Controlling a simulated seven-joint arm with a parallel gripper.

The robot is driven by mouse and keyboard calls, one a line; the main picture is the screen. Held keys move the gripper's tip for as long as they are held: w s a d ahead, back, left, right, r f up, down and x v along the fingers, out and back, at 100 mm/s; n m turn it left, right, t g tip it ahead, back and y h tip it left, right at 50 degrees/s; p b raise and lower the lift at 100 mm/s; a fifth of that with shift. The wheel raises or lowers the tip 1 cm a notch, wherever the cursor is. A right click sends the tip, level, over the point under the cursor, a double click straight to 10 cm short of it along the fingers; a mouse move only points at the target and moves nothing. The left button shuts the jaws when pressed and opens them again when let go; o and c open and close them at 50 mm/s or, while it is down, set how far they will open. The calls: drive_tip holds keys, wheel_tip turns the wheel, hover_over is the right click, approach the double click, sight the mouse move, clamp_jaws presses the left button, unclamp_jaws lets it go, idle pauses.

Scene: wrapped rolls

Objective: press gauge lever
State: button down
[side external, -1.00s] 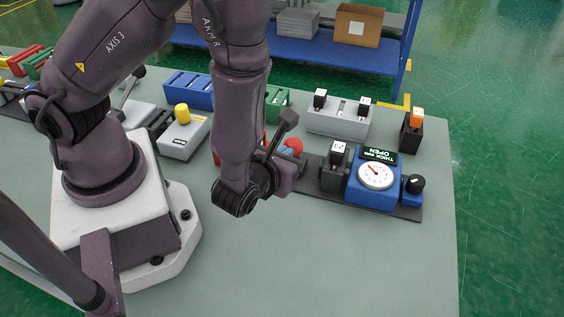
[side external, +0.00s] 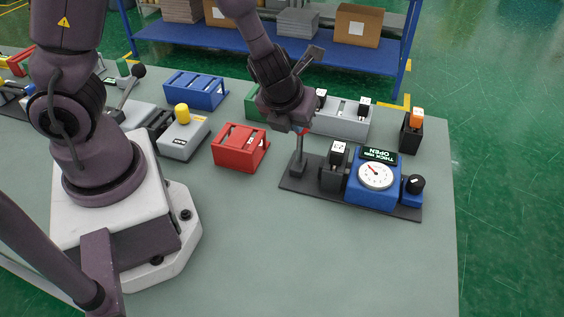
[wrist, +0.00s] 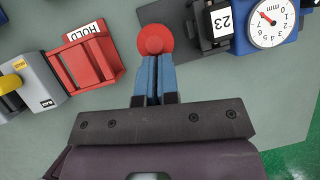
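The gauge (side external: 374,183) is a blue block with a white dial, a sign reading "THICK mm OPEN" and a black knob on its right. It stands on a dark base plate (side external: 405,211); its dial also shows in the wrist view (wrist: 273,22). At the plate's left end stands a thin grey post (side external: 298,160). A round red knob (wrist: 155,38) shows in the wrist view. My gripper (wrist: 154,58) has its blue fingers together, tips at the knob's near edge. In the side view my gripper (side external: 299,130) is above the post. I cannot tell whether the tips touch the knob.
A red "HOLD" rack (side external: 240,149) is left of the plate. The front table is clear.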

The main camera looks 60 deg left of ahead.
drive_tip(key=shift+w+a+f, duration=0.15)
drive_tip(key=shift+w+a, duration=0.6)
drive_tip(key=shift+a, duration=0.15)
drive_tip(key=shift+w+a+f, duration=0.15)
drive_tip(key=shift+w+a, duration=0.55)
drive_tip(key=shift+a, duration=0.15)
drive_tip(key=shift+w+a+f, duration=0.1)
drive_tip(key=shift+w+a, duration=0.6)
drive_tip(key=shift+w, duration=0.15)
drive_tip(key=s+r, duration=0.1)
drive_tip(key=d+r, duration=0.1)
drive_tip(key=s+r, duration=0.1)
drive_tip(key=shift+s+d+r, duration=0.2)
drive_tip(key=shift+s+d, duration=0.1)
wheel_tip(320, 180, up, 9)
drive_tip(key=s, duration=0.1)
drive_tip(key=shift+s, duration=0.25)
